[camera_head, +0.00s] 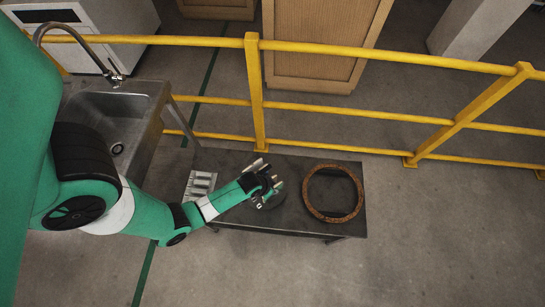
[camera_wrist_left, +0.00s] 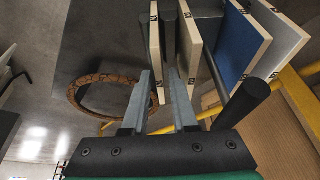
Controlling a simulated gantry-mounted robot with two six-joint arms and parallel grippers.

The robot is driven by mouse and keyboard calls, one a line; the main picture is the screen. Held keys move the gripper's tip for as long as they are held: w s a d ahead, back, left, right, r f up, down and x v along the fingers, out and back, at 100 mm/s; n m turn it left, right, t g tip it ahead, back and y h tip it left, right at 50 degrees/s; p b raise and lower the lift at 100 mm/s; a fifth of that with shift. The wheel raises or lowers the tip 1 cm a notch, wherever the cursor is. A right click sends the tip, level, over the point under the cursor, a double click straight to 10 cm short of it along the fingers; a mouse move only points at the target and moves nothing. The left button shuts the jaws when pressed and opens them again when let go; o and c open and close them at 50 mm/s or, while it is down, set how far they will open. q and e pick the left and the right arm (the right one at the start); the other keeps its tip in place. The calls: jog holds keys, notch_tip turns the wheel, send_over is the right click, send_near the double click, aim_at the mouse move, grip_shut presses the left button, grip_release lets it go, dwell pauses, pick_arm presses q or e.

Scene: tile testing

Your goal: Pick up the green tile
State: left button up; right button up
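My left gripper (camera_head: 268,186) is over the dark table, left of the brown ring. In the left wrist view its two grey fingers (camera_wrist_left: 160,78) are apart, so it is open. Beyond the fingertips several upright tiles stand in a row with cream, marked edges. The nearest tile (camera_wrist_left: 154,55) shows edge-on, in line with the gap between the fingers; I cannot tell whether it is between them. Another cream-edged tile (camera_wrist_left: 190,48) stands to its right, then a blue-faced tile (camera_wrist_left: 236,45) and a greyish tile (camera_wrist_left: 284,45). No green face shows, so I cannot tell which tile is green. My right gripper is out of view.
The dark table (camera_head: 300,226) carries a brown ring (camera_head: 333,192) on the right and a light slotted rack (camera_head: 199,184) on the left. A steel sink (camera_head: 117,112) stands further left. A yellow railing (camera_head: 340,111) runs behind the table.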

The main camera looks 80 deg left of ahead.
pick_arm(q)
jog(key=b+x, duration=0.2)
jog(key=x, duration=0.1)
jog(key=shift+f, duration=0.45)
jog(key=shift+w+f+b, duration=0.1)
jog(key=shift+b, duration=0.2)
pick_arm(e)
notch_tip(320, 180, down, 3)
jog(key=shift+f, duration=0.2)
pick_arm(q)
jog(key=shift+f, duration=0.1)
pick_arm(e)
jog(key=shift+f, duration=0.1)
pick_arm(q)
grip_shut()
dwell(0.6)
